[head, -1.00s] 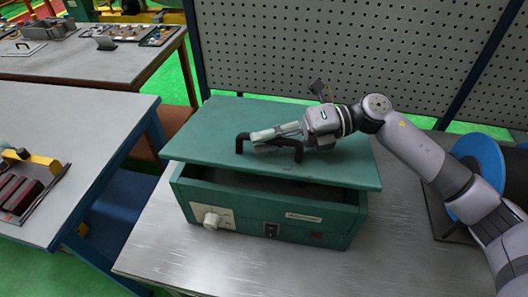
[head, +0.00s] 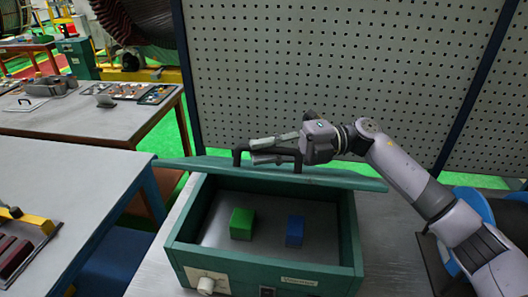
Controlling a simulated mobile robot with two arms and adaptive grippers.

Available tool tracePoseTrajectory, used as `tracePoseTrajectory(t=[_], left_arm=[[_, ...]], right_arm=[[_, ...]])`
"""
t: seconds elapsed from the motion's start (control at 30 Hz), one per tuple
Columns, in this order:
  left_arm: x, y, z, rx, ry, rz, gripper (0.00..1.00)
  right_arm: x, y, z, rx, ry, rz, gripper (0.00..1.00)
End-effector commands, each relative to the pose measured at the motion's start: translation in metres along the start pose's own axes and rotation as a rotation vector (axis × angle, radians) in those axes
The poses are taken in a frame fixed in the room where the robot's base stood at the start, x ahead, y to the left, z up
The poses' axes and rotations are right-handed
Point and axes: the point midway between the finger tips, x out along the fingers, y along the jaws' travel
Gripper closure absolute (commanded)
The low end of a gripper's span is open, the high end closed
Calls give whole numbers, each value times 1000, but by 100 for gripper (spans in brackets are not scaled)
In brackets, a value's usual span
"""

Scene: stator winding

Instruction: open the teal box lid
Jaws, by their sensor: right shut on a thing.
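The teal box (head: 345,240) stands on the metal table, with a white knob on its front. Its teal lid (head: 350,178) is raised at the back, above the rear part of the box and tilted, so the inside shows. A black handle (head: 237,155) is on top of the lid. My right gripper (head: 262,150) is shut on the handle, its fingers lying along the bar. Inside the box are a green block (head: 242,224) on the left and a blue block (head: 295,231) on the right. My left gripper is not in view.
A grey pegboard panel (head: 300,60) stands close behind the box. A blue spool (head: 478,205) is at the right, partly behind my right arm. A neighbouring table (head: 70,190) at the left holds a tray with dark red pieces (head: 12,255).

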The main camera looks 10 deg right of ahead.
Motion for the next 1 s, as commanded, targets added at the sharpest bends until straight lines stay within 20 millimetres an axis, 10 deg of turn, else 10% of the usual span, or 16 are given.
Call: tracePoseTrajectory(t=[0.17, 0.2, 0.3, 0.67, 1.0], left_arm=[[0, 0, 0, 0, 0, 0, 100], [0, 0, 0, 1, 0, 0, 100], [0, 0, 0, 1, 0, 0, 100], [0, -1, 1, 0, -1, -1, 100], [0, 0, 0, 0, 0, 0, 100]], right_arm=[[0, 0, 0, -1, -2, 0, 100], [0, 0, 0, -1, -2, 0, 85], [0, 0, 0, -1, -2, 0, 79], [-5, 0, 1, -1, -3, 0, 79], [-68, 0, 1, -1, -5, -1, 79]])
